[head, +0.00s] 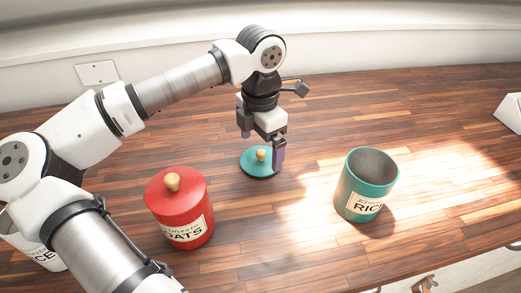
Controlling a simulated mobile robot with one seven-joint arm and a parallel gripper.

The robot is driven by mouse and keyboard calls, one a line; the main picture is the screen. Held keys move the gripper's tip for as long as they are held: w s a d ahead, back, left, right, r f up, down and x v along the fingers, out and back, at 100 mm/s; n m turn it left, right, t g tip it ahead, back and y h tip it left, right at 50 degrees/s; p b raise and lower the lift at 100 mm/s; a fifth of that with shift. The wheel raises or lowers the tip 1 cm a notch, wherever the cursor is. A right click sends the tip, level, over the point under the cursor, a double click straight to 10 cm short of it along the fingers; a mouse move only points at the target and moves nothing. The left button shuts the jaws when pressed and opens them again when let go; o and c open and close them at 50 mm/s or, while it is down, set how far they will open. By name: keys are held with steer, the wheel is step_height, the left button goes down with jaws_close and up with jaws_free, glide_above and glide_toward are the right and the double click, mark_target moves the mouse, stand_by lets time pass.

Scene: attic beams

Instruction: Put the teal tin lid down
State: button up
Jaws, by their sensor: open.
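The teal tin lid (251,167) lies flat on the wooden table with its pale wooden knob (261,154) facing up. My gripper (263,149) is open just above it. One finger reaches down by the lid's right side, and the other is at the upper left, behind the knob. I cannot tell whether either finger touches the lid. A teal tin marked RICE (366,190) stands upright and open to the right, apart from the lid.
A red lidded tin marked OATS (180,212) stands left of the lid. A white tin (38,250) is partly hidden behind my arm at the far left. A white object (510,112) sits at the right edge. The table (420,100) is clear behind the teal tin.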

mark_target(261, 152)
step_height(261, 152, up, 10)
steer(key=shift+f+b, duration=0.15)
steer(key=shift+b, duration=0.2)
steer(key=shift+s+f, duration=0.1)
